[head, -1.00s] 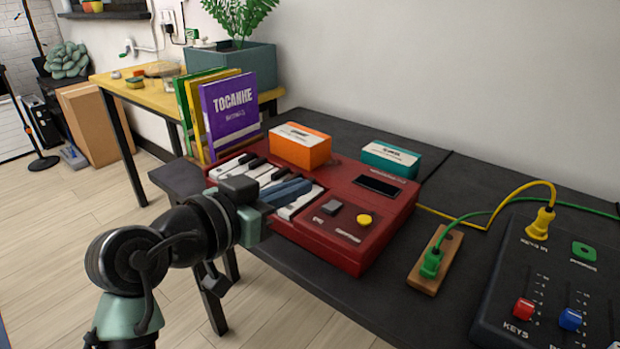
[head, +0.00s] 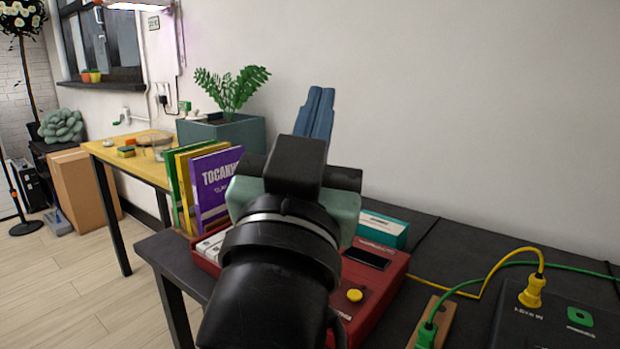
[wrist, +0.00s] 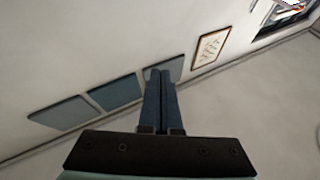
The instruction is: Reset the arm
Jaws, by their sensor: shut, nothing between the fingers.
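My gripper (head: 316,112) is raised in front of the wall in the head view, its blue fingers side by side and pointing up. The fingers also show in the wrist view (wrist: 161,98), shut with nothing between them. My arm and gripper stand in front of the red keyboard (head: 375,285) and hide much of it, including most of its keys. The orange box seen earlier is out of sight behind my arm.
A dark table (head: 440,245) carries the keyboard, a teal box (head: 385,228), upright books (head: 215,185) and a mixer (head: 560,320) with green and yellow cables. A yellow table (head: 125,152) with a planter (head: 225,132) stands behind left. Wall panels (wrist: 115,92) and a framed picture (wrist: 211,47) show in the wrist view.

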